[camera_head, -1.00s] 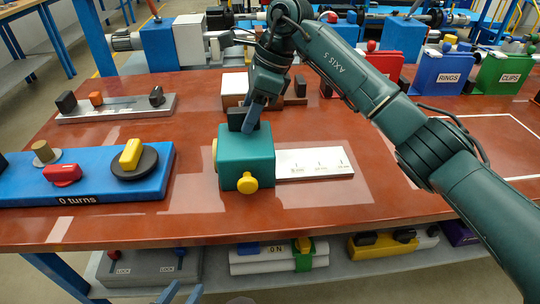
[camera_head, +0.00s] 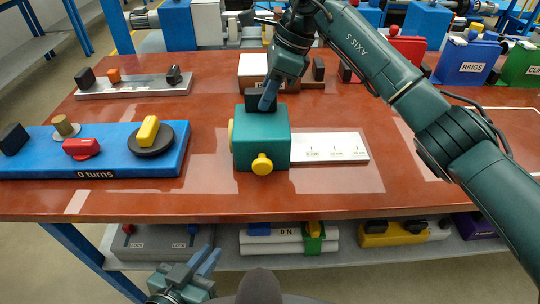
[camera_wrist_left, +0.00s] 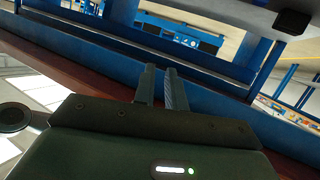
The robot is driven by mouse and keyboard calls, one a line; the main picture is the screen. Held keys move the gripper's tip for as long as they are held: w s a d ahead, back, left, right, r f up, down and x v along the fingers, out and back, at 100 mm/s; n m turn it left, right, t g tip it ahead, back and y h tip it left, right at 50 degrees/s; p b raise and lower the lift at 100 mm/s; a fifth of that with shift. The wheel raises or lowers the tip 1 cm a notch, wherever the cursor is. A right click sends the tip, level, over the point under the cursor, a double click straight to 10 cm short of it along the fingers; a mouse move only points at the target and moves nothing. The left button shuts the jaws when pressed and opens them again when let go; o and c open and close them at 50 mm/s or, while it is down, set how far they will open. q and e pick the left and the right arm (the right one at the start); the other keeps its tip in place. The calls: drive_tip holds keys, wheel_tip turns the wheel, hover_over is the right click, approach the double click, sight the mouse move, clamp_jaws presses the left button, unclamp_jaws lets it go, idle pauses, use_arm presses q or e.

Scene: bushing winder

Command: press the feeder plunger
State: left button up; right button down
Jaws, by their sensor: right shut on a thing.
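The feeder is likely the teal box (camera_head: 262,145) on the red-brown table, with yellow knobs (camera_head: 262,164) on its front and left side. A white scale strip (camera_head: 335,148) runs out to its right. A black block (camera_head: 255,100) stands on top; I cannot tell for sure which part is the plunger. My right gripper (camera_head: 268,100) reaches down from above and is shut on the black block, partly hiding it. My left gripper (camera_head: 204,262) is empty below the table's front edge, its fingers a little apart; they also show in the left wrist view (camera_wrist_left: 162,88).
A blue board (camera_head: 105,160) marked "0 turns", with a red handle and a yellow-topped black disc, lies left of the teal box. A grey rail (camera_head: 135,90) and a brown and white block (camera_head: 255,75) lie behind. Labelled bins (camera_head: 467,62) stand back right. A shelf below holds several devices.

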use_arm(q)
drive_tip(key=d+m+h, duration=0.1)
drive_tip(key=d, duration=0.1)
drive_tip(key=w+d+m+g, duration=0.1)
drive_tip(key=d, duration=0.1)
drive_tip(key=w+d+m+h, duration=0.1)
drive_tip(key=d, duration=0.1)
drive_tip(key=shift+w+d+r+h, duration=0.25)
drive_tip(key=shift+d+r+h, duration=0.05)
clamp_jaws()
drive_tip(key=s+d+r+m+g+h, duration=0.25)
drive_tip(key=d+m+g, duration=0.25)
drive_tip(key=d+m, duration=0.35)
drive_tip(key=s+d+r+m+g+h, duration=0.25)
drive_tip(key=d+m+g, duration=0.25)
drive_tip(key=d+m, duration=0.4)
drive_tip(key=w+a+r+m+t+y, duration=0.1)
drive_tip(key=a+r+m+y, duration=0.5)
drive_tip(key=r, duration=0.4)
drive_tip(key=w+a+r+m+t+y, duration=0.1)
drive_tip(key=a+r+m+y, duration=0.5)
drive_tip(key=r, duration=0.4)
drive_tip(key=shift+w+a+y, duration=0.4)
drive_tip(key=shift+a+y, duration=0.1)
drive_tip(key=shift+y, duration=0.2)
